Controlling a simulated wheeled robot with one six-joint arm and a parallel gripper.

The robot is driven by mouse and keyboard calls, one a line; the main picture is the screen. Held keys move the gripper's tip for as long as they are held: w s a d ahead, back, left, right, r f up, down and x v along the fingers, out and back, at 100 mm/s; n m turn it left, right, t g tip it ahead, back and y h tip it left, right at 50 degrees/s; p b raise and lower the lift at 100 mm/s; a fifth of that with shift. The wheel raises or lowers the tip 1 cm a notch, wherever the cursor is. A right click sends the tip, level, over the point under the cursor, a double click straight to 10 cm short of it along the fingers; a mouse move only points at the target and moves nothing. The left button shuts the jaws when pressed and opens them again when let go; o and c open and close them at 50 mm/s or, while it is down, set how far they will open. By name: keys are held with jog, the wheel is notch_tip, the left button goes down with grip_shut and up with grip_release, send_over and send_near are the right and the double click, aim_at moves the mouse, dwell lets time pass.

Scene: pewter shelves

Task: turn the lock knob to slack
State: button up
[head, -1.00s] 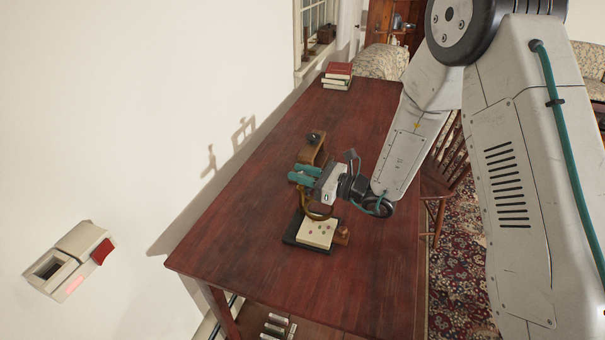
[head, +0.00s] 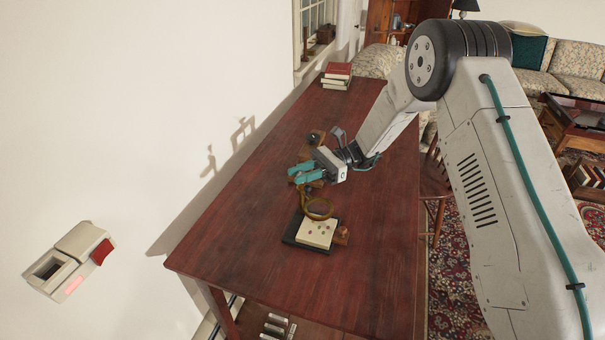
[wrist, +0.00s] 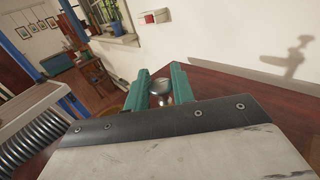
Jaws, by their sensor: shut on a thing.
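My gripper (head: 303,174), with teal fingers, is over the middle of the table (head: 265,260), beside a brown wooden piece that it partly hides. In the wrist view, the two teal fingers (wrist: 162,88) stand on either side of a rounded, shiny grey metal knob (wrist: 181,90). They are shut on it; it looks like the lock knob. The fingers hide much of it, and its setting cannot be read. A dark round knob (head: 314,139) shows just behind the gripper in the head view; I cannot tell whether it is the same one.
A brass-coloured ring (head: 318,208) stands by a cream panel with small red marks (head: 316,234) on a dark base, in front of the gripper. Stacked books (head: 337,75) lie at the table's far end. A white-and-red box (head: 70,260) is at the left wall. The near tabletop is clear.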

jog(key=shift+a+n+g+h, duration=0.1)
jog(key=shift+n+g+h, duration=1.85)
jog(key=shift+g, duration=0.55)
jog(key=o, duration=0.9)
jog(key=shift+r, duration=0.55)
jog(key=r, duration=0.2)
jog(key=shift+s+r, duration=0.25)
jog(key=shift+r, duration=0.15)
jog(key=s+d, duration=0.1)
jog(key=s, duration=0.4)
jog(key=s+d, duration=0.2)
jog(key=s, duration=0.3)
jog(key=s+d+r, duration=0.1)
jog(key=s, duration=0.4)
jog(key=shift+d, duration=0.25)
